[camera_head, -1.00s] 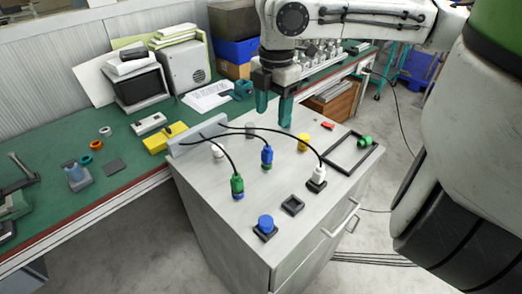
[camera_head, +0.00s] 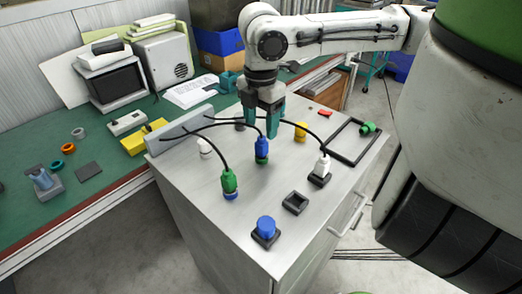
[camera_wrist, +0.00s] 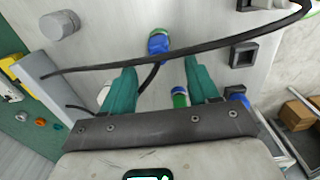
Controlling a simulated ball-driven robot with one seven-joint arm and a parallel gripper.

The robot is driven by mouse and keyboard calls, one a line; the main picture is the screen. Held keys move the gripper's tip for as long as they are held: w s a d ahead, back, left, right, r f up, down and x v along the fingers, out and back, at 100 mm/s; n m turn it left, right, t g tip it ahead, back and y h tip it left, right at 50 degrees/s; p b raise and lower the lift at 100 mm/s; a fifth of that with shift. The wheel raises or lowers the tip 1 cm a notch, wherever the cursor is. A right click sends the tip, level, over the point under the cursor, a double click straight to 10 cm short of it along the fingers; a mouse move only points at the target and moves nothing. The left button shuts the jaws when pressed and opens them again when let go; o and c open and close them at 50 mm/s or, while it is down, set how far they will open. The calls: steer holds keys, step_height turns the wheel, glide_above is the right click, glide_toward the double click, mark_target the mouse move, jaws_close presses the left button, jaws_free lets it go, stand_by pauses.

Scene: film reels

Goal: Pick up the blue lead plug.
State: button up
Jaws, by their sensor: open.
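The blue lead plug (camera_head: 261,148) stands upright on the grey cabinet top, with a black cable from its top. It also shows in the wrist view (camera_wrist: 158,44), just beyond and between my fingertips. My gripper (camera_head: 262,129) is open and empty, its teal fingers pointing down above and behind the plug in the head view. In the wrist view my gripper (camera_wrist: 160,66) has its two fingers apart with a cable crossing past their tips. I see no contact with the plug.
A green plug (camera_head: 229,180), a white plug (camera_head: 323,166), a yellow connector (camera_head: 300,133) and a blue cap (camera_head: 265,226) stand around it. An empty black socket (camera_head: 295,203) lies at the front. Black cables arch from the grey rail (camera_head: 180,132).

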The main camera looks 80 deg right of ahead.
mark_target(261, 141)
steer(key=shift+d+f, duration=0.15)
steer(key=shift+f, duration=3.1)
steer(key=c, duration=1.1)
steer(key=shift+o, duration=0.2)
steer(key=shift+r, duration=0.1)
